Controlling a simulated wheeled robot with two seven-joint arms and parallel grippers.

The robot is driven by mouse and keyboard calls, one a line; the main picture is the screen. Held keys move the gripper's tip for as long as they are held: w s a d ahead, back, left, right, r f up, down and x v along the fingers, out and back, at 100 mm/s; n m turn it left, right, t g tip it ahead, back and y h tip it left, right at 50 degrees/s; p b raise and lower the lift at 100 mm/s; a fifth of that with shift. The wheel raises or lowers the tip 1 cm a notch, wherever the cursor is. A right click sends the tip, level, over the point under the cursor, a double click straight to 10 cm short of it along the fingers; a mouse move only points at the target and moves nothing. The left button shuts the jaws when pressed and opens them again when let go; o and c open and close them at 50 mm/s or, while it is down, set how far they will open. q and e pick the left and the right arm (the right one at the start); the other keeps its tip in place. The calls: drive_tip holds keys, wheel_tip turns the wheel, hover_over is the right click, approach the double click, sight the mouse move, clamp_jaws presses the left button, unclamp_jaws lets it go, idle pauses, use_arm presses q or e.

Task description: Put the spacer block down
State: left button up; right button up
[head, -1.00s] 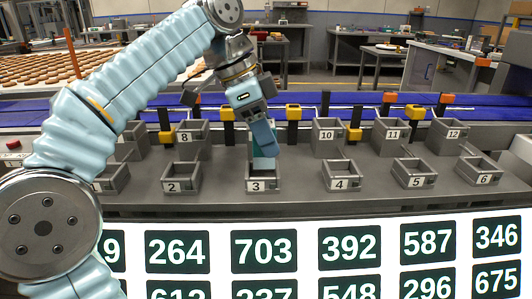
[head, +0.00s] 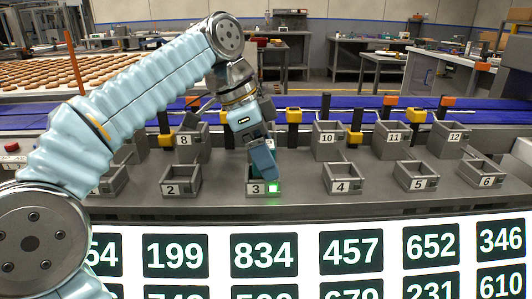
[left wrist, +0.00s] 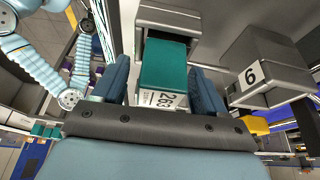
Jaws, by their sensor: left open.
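My left gripper (head: 264,174) points down at the grey bin numbered 3 (head: 245,188) in the head view. The teal spacer block (left wrist: 163,65) shows in the left wrist view between the two blue fingers, with a white printed label at its near end. The fingers stand apart, with a gap on each side of the block. The block's far end is at the grey bin (left wrist: 168,18); how deep it sits I cannot tell. In the head view the gripper hides most of the block. A green light glows on the front of bin 3. My right gripper is not in view.
Bins 2 (head: 181,183) and 4 (head: 343,181) flank bin 3, with other numbered bins along the grey bench. A blue conveyor (head: 350,104) runs behind. A numbered display board (head: 305,249) stands in front. A neighbouring bin (left wrist: 268,68) is close in the wrist view.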

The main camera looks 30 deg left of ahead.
use_arm(q)
drive_tip(key=shift+a+r, duration=0.1)
drive_tip(key=shift+r, duration=0.45)
drive_tip(key=p+v, duration=0.3)
drive_tip(key=v, duration=0.8)
drive_tip(key=shift+s+p, duration=0.15)
drive_tip(key=shift+p, duration=0.25)
